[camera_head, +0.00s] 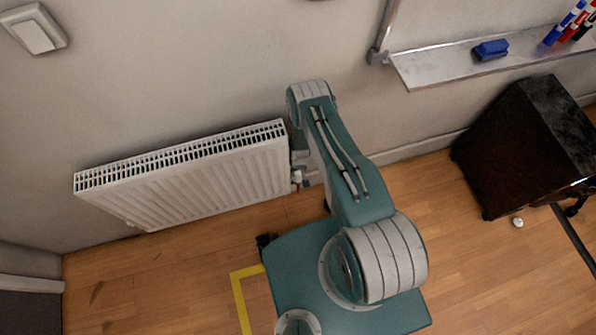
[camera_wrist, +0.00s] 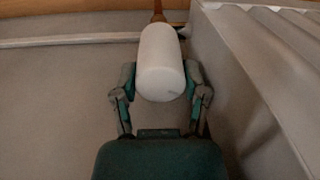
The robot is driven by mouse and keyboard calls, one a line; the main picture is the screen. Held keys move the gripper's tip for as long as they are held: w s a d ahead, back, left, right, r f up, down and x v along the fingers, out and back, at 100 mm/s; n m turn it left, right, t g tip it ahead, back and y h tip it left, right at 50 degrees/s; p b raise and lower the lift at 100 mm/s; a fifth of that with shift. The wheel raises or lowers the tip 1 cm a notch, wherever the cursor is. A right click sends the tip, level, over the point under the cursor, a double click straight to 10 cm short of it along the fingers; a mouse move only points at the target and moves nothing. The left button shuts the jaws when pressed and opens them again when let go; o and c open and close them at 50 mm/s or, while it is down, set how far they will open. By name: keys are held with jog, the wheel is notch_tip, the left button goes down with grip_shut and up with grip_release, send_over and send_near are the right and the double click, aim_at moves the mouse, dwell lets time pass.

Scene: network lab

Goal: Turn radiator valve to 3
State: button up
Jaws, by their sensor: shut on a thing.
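The white radiator (camera_head: 190,180) hangs on the wall left of my arm in the head view. Its ribbed side (camera_wrist: 265,75) fills the right of the wrist view. The white valve knob (camera_wrist: 161,62) is a smooth cylinder in the middle of the wrist view. My gripper (camera_wrist: 161,80) has one finger on each side of the knob and is shut on it. No numbers on the knob can be read; a small dark mark shows near its lower end. In the head view my arm hides the knob and gripper, and a pipe fitting (camera_head: 297,176) shows at the radiator's right end.
A whiteboard tray (camera_head: 440,66) with a blue eraser (camera_head: 491,50) and several markers juts from the wall at upper right. A dark cabinet (camera_head: 525,150) stands on the right. A yellow floor line (camera_head: 240,298) lies front left. The wooden floor before the radiator is clear.

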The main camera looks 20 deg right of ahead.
jog(key=shift+m, duration=0.3)
jog(key=m, duration=0.6)
jog(key=shift+s, duration=0.1)
jog(key=shift+m, duration=0.3)
jog(key=o, duration=0.9)
jog(key=shift+c, duration=0.2)
jog(key=shift+r, duration=0.5)
notch_tip(320, 180, up, 11)
